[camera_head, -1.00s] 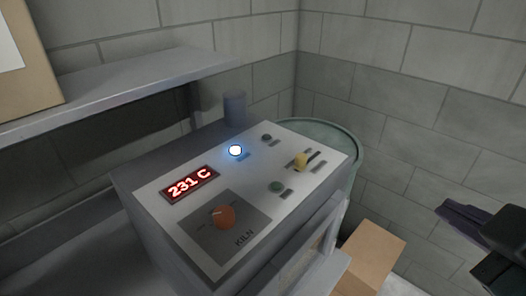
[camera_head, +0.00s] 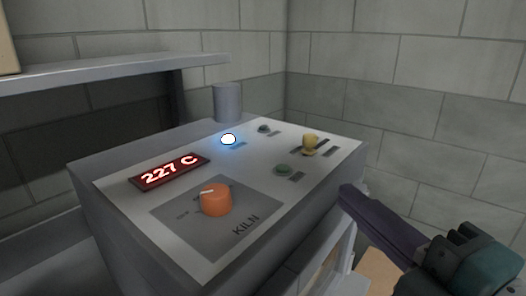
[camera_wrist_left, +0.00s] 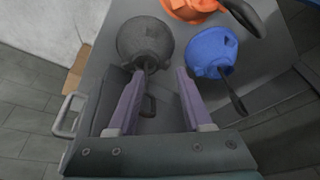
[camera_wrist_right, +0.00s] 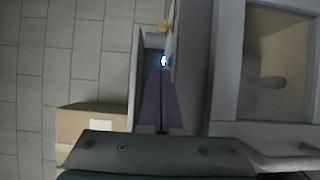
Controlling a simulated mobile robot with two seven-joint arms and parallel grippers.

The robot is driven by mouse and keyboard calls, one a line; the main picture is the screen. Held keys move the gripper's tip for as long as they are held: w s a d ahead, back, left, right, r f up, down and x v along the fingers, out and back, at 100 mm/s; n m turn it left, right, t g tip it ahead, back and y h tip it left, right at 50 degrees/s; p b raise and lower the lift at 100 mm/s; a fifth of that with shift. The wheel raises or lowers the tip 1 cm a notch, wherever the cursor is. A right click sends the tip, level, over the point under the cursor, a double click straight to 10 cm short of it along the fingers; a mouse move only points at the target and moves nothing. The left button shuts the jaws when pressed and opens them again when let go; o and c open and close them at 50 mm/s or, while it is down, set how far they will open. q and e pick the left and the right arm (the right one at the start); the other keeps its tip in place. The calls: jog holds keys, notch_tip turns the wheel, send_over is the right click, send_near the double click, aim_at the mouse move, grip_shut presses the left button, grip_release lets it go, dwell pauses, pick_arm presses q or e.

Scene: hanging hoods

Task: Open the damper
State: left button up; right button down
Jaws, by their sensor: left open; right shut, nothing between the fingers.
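The kiln control panel (camera_head: 130,208) has a yellow knob (camera_head: 310,141) standing on a short dark slot near its far right side. The knob carries no label that I can read, so I cannot tell for certain that it is the damper. My right gripper (camera_head: 346,192) is shut and empty, just off the panel's right edge, apart from the knob. In the right wrist view, a small yellow thing (camera_wrist_right: 165,25) shows beyond its closed fingers (camera_wrist_right: 161,75). My left gripper (camera_wrist_left: 159,76) is open and empty; it is out of the head view.
The panel also has an orange dial (camera_head: 216,201), a red 227 C display (camera_head: 170,172), a lit white lamp (camera_head: 228,139) and a green button (camera_head: 283,170). A cardboard box (camera_wrist_right: 90,130) stands below right. Blue (camera_wrist_left: 212,52) and dark grey (camera_wrist_left: 145,40) rounded objects are near my left gripper.

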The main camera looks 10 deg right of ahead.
aim_at(314, 167)
jog(key=shift+w, duration=0.15)
jog(key=w, duration=0.3)
jog(key=w+a+p, duration=0.1)
jog(key=w, duration=0.2)
jog(key=w+p, duration=0.1)
jog(key=w, duration=0.3)
jog(key=shift+a+r, duration=0.1)
jog(key=shift+a, duration=0.1)
jog(key=shift+w+d, duration=0.85)
jog(key=shift+w, duration=0.1)
jog(key=shift+w+d, duration=0.4)
jog(key=shift+w, duration=0.1)
